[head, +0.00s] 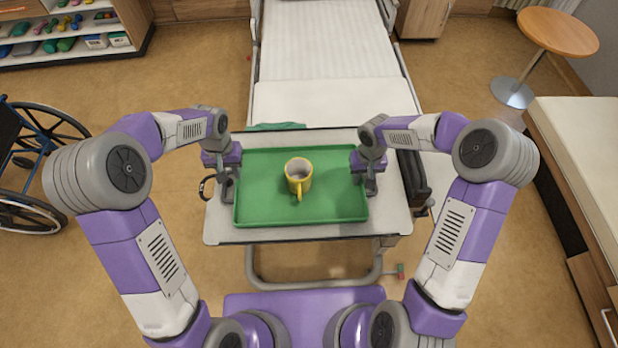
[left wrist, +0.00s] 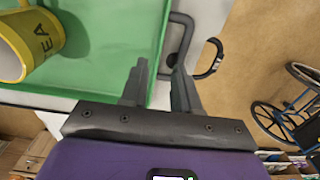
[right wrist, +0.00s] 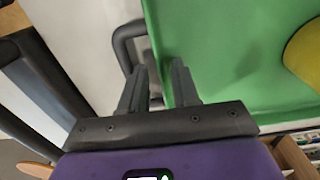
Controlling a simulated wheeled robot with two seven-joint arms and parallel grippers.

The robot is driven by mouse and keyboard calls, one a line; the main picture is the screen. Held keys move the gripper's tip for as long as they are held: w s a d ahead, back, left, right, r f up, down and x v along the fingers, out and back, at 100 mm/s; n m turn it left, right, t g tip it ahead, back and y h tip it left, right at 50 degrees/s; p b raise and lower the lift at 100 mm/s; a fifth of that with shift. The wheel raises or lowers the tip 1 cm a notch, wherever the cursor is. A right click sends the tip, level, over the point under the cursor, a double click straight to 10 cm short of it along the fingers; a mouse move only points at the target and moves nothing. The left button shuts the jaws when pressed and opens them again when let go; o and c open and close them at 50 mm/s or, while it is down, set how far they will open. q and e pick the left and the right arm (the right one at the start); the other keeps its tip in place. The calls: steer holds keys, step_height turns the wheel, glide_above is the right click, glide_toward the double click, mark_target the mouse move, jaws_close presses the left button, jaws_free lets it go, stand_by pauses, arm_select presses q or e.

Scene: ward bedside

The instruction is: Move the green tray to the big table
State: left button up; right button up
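The green tray (head: 260,205) lies flat on the white overbed table (head: 300,236). A yellow mug (head: 300,180) stands on the tray, slightly above its middle in the head view. My left gripper (head: 228,188) is at the tray's left side; in the left wrist view its two fingers (left wrist: 160,70) are apart, near the grey handle (left wrist: 187,40). My right gripper (head: 370,185) is at the right side; in the right wrist view its fingers (right wrist: 159,70) are apart beside the other grey handle (right wrist: 118,45). Contact with the handles cannot be told. No table clearly recognisable as the big table shows.
A bed (head: 325,45) stands behind the overbed table. A wheelchair (head: 35,150) is at the left, shelves (head: 75,55) at the far left. A round wooden table (head: 558,32) is at the far right, above a padded bench (head: 580,140). Open floor lies on both sides.

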steer(key=shift+r, duration=0.2)
arm_select(q)
step_height(320, 180, up, 5)
steer(key=shift+f, duration=0.1)
arm_select(e)
step_height(320, 180, up, 12)
steer(key=shift+f, duration=0.2)
stand_by(0.5)
